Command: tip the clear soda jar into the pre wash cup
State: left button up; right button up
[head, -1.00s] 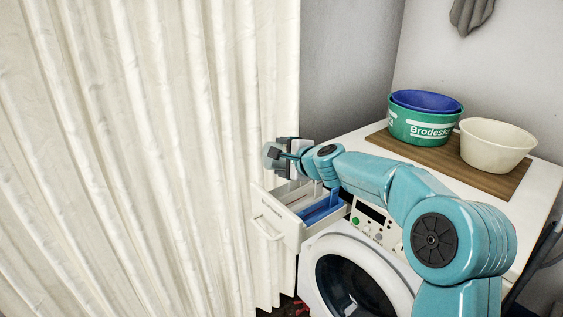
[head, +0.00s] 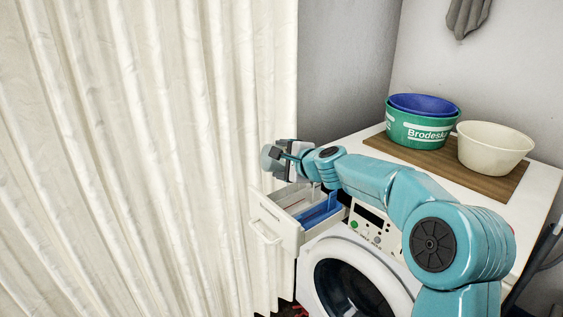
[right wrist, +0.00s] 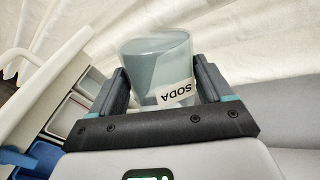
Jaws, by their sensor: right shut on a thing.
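The clear soda jar (right wrist: 150,72) is a grey see-through vessel with a white label reading SODA, which appears upside down in the right wrist view. My right gripper (right wrist: 162,90) is shut around its sides. The drawer (right wrist: 62,82) has pale compartments (right wrist: 70,112) and a blue part (head: 319,211). I cannot tell which compartment is the pre wash cup, or the jar's exact tilt. My left gripper is not in view.
The white washer with a round door (head: 355,283) stands below. On its top, a wooden board (head: 493,184) carries a green basin (head: 417,130) with a blue one (head: 424,104) inside, and a cream basin (head: 494,148). A white curtain (head: 150,150) hangs close behind the jar.

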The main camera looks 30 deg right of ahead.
jog(key=shift+d+m, duration=0.3)
jog(key=shift+a+r, duration=0.1)
jog(key=shift+s, duration=0.1)
